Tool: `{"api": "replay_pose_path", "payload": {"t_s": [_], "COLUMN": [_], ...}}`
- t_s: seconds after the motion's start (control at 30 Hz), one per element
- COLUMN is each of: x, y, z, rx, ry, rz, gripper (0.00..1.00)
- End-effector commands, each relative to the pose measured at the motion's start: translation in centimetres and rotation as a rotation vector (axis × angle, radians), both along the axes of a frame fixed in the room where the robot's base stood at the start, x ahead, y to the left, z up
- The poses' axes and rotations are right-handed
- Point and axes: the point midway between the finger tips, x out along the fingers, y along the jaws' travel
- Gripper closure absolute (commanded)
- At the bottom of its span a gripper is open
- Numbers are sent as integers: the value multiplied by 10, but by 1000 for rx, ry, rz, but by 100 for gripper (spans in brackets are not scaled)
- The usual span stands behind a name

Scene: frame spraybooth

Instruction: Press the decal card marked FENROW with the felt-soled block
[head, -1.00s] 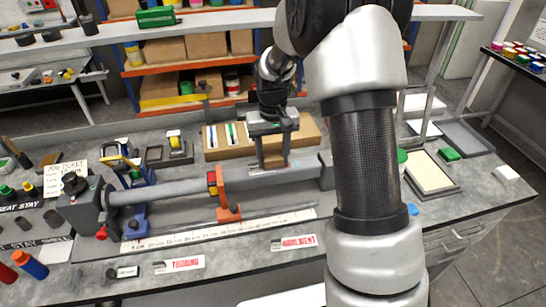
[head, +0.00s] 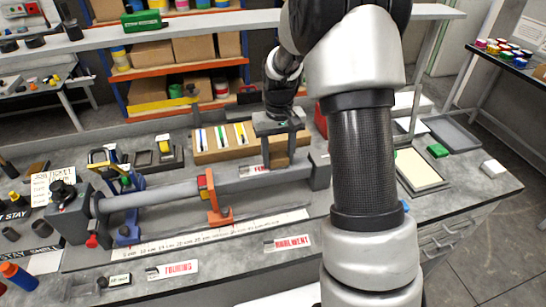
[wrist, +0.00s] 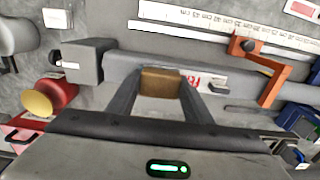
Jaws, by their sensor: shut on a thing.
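My gripper (head: 279,152) points down over the right part of the long grey tube (head: 155,196). It is shut on a brown block (wrist: 161,83), held between both fingers in the wrist view. A white card with red letters (wrist: 207,82) lies on the tube right beside the block; the block and a finger hide part of it, and only its first letters show, seemingly "FE". In the head view the card (head: 258,171) shows just left of the gripper. I cannot tell whether the block touches the card or the tube. The block's sole is hidden.
An orange bracket (head: 216,200) stands at the tube, left of the gripper. A long ruler (head: 215,235) and two more red-lettered cards (head: 287,244) (head: 172,269) lie in front. A wooden box (head: 218,146) with coloured strips stands behind. A grey end block (head: 319,171) is to the right.

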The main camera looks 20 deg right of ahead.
Motion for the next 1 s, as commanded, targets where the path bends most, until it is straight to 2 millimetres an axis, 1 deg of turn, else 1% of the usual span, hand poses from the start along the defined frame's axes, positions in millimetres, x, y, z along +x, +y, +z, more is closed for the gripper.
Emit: {"api": "replay_pose_path", "payload": {"t_s": [0.1, 0.27, 0.43, 0.8, 0.9, 1.0], "x": [-1, -1, -1, -1, -1, -1], "y": [-9, -10, -2, 24, 27, 25], "z": [-2, -2, -2, -1, 0, 0], "rx": [0, 0, 0, 1, 1, 0], "ry": [2, 2, 3, 3, 3, 2], "rz": [-2, 0, 1, 2, 0, -1], "gripper": [72, 72, 72, 72, 72, 72]}}
